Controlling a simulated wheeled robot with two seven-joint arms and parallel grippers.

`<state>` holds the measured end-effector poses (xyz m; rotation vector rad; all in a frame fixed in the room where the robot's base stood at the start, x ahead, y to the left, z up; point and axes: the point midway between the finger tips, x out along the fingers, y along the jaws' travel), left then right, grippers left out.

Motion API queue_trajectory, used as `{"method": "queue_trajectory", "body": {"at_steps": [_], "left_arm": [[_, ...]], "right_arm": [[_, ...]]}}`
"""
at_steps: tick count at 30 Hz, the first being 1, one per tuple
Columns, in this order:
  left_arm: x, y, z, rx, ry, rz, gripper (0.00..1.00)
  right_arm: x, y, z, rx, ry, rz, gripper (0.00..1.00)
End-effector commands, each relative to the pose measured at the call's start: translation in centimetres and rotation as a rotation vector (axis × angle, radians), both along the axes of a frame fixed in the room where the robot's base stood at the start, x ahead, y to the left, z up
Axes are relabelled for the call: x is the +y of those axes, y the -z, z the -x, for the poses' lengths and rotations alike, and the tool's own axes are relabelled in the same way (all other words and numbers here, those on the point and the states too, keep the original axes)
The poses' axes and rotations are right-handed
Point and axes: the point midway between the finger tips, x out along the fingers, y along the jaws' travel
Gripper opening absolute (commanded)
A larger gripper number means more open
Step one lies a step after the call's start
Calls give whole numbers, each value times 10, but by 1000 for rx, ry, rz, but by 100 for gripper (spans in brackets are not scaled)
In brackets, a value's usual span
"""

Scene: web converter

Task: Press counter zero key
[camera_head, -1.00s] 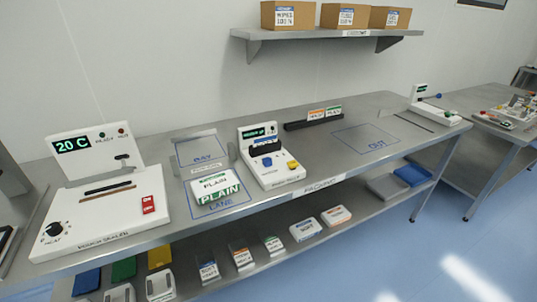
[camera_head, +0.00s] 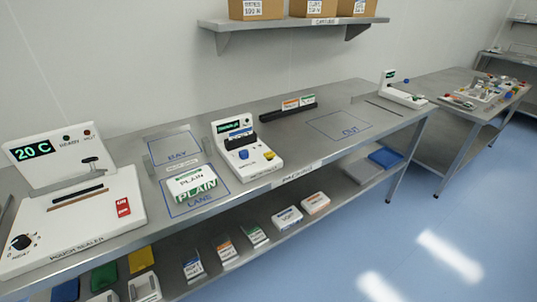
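A white desktop unit (camera_head: 245,155) with a small green-lit display (camera_head: 233,125) stands on the steel bench near the middle. It has a dark slot across its top, a round blue button (camera_head: 243,154) and a yellow key (camera_head: 269,156) on its sloped front. Its front label is too small to read, so I cannot tell which control is the counter zero key. Another white unit (camera_head: 392,85) with a green display and a blue knob (camera_head: 407,80) stands at the bench's far right end. Neither of my grippers is in view.
A pouch sealer (camera_head: 75,235) showing 20 C stands at left, with a red switch and a black knob. A PLAIN pack (camera_head: 192,184) lies in the blue-outlined LANE area. The OUT area (camera_head: 340,127) is clear. Boxes and trays sit on the lower shelf.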

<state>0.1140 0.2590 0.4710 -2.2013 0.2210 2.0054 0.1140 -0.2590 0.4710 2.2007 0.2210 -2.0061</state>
Motion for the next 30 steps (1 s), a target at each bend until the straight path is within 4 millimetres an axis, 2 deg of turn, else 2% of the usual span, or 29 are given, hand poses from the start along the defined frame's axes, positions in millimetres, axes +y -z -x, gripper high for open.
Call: {"method": "queue_trajectory", "body": {"at_steps": [1,4,30], "left_arm": [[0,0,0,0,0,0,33],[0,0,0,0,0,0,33],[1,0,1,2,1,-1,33]], "right_arm": [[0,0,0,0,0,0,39],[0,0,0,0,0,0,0],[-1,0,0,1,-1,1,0]]}}
